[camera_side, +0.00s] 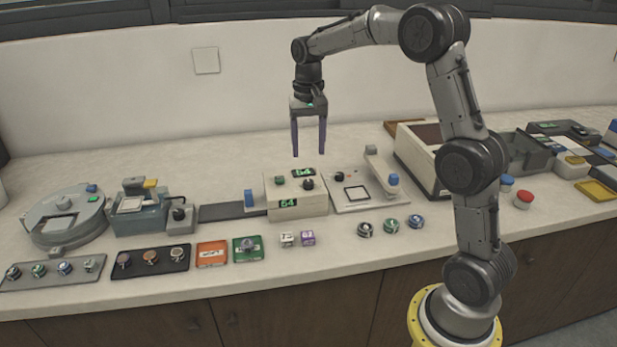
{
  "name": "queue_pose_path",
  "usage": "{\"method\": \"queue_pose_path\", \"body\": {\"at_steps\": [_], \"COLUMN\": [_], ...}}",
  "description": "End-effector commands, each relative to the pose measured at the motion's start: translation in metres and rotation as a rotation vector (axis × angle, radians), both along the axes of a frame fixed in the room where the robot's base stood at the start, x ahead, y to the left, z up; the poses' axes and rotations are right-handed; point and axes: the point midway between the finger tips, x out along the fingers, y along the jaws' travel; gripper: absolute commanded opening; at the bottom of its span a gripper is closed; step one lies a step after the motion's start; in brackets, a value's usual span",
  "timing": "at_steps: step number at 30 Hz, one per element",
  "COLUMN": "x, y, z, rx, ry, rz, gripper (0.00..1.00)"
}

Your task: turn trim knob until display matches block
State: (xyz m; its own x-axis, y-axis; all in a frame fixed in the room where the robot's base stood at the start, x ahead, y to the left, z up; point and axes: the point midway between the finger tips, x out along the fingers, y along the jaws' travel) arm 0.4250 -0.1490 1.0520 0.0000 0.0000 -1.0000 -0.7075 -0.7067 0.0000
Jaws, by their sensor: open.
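A cream control box (312,207) stands mid-bench. A green-lit display (288,203) on its front seems to read 54, and a smaller display (303,172) on top also seems to read 54. A black knob (308,184) sits on top, with a dark green button or knob (280,181) to its left; no label shows which is the trim knob. In front lie a white block (287,239) and a purple block (307,238) with marks too small to read surely. My gripper (309,153) is open, empty, pointing down above and apart from the box.
A blue-handled slide (248,198) adjoins the box's left, and a plate with a square frame (357,193) its right. Black-ringed pieces (390,225) lie in front on the right. An orange tile (212,254) and green tile (248,249) lie front left. The air around my gripper is clear.

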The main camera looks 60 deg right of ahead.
Motion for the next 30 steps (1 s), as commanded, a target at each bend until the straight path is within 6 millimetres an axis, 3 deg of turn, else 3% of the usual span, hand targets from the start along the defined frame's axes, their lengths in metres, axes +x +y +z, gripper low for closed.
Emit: {"method": "queue_pose_path", "body": {"at_steps": [6, 13, 19, 27, 28, 30], "x": [-0.001, -0.001, 0.0, 0.0, 0.0, 0.0], "y": [0.001, 0.001, 0.0, 0.0, 0.0, 0.0], "z": [-0.045, -0.079, -0.091, -0.093, -0.093, -0.093], "rx": [0.002, 0.001, 0.0, 0.0, 0.0, 0.0], "ry": [0.005, 0.004, 0.0, 0.0, 0.0, 0.0], "rz": [0.001, 0.001, 0.001, 0.001, 0.001, 0.001], "gripper": [0.64, 0.64, 0.64, 0.64, 0.62, 0.5]}}
